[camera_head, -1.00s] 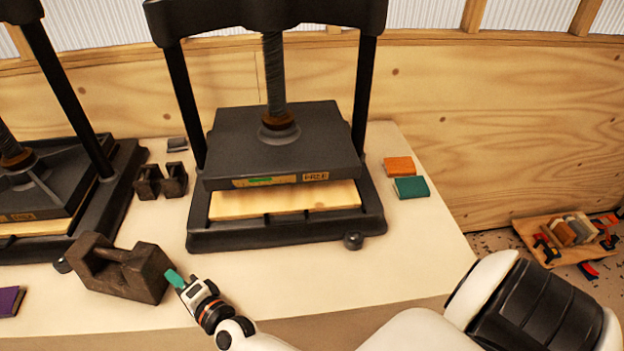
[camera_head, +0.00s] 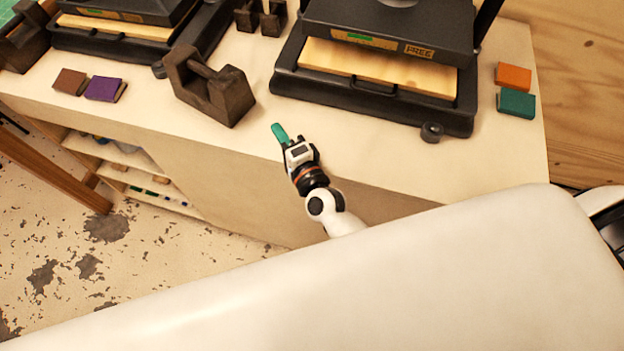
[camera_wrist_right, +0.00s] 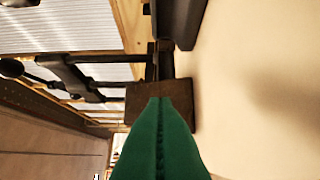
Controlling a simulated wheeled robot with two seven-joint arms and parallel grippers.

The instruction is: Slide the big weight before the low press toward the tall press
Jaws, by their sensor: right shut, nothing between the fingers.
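The big weight (camera_head: 232,95) is a dark brown block with a handle bar across its notch. It stands on the bench, in front of the gap between the left press (camera_head: 110,45) and the right press (camera_head: 455,105). My right gripper (camera_head: 279,133), with green fingers, is shut and empty. It is just right of the weight and nearer the bench's front edge, with a small gap showing between them. In the right wrist view the green fingers (camera_wrist_right: 160,145) point at a dark brown block (camera_wrist_right: 180,103), apparently the weight. The press tops are cut off. My left gripper is out of view.
Small weights (camera_head: 246,17) stand between the presses. Another dark weight (camera_head: 22,42) is at the far left. Brown (camera_head: 70,81) and purple (camera_head: 105,89) blocks lie left; orange (camera_head: 513,76) and green (camera_head: 516,103) ones lie right. The bench front (camera_head: 235,175) is close to my right arm.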

